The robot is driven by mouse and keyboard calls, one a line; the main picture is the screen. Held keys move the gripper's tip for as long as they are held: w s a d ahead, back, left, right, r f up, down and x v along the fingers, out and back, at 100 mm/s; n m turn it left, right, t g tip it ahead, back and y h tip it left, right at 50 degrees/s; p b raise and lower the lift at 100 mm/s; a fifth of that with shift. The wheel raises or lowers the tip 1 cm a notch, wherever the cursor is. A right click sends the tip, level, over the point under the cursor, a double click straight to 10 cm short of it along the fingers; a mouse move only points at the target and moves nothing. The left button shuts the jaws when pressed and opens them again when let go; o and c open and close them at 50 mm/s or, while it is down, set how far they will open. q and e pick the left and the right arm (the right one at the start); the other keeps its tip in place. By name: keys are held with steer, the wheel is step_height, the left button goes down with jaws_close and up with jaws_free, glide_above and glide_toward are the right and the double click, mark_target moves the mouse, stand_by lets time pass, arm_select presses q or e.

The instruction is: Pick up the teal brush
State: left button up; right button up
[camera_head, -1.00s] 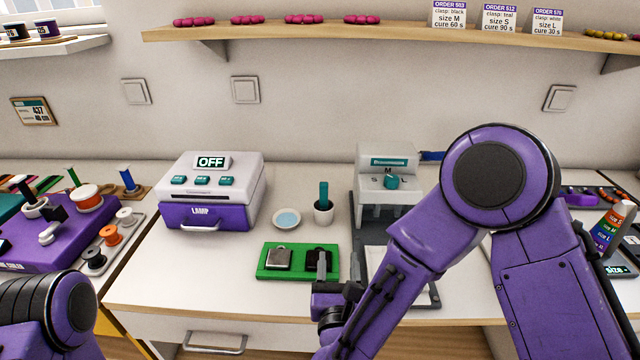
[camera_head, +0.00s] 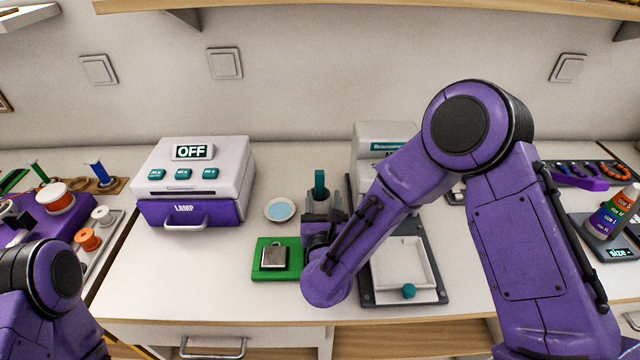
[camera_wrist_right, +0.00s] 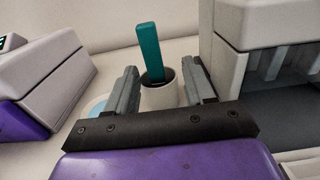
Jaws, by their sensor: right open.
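The teal brush (camera_head: 320,182) stands upright in a small white cup on the white table, between the lamp box and the grey press. In the right wrist view the brush (camera_wrist_right: 149,50) rises from the cup (camera_wrist_right: 160,97), leaning slightly left. My right gripper (camera_head: 324,204) is open in front of the cup. In the right wrist view its two fingers (camera_wrist_right: 163,88) stand apart, left and right of the cup, with nothing held. In the head view the fingers hide most of the cup. Only part of my left arm shows at the lower left; its gripper is out of view.
The lamp box (camera_head: 195,180) stands left, reading OFF. A small dish (camera_head: 280,209) of pale blue liquid sits just left of the cup. A green tray (camera_head: 262,270) with a metal clasp lies in front. The grey press (camera_head: 382,134) stands close right, partly behind my arm.

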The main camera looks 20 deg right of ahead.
mark_target(320, 189)
steer(key=x, duration=0.1)
steer(key=p+x, duration=0.1)
steer(key=x, duration=0.2)
steer(key=shift+w+a+r, duration=0.1)
steer(key=shift+w+a, duration=0.2)
steer(key=shift+a, duration=0.05)
steer(key=shift+w+d, duration=0.15)
steer(key=shift+w, duration=0.1)
jaws_close()
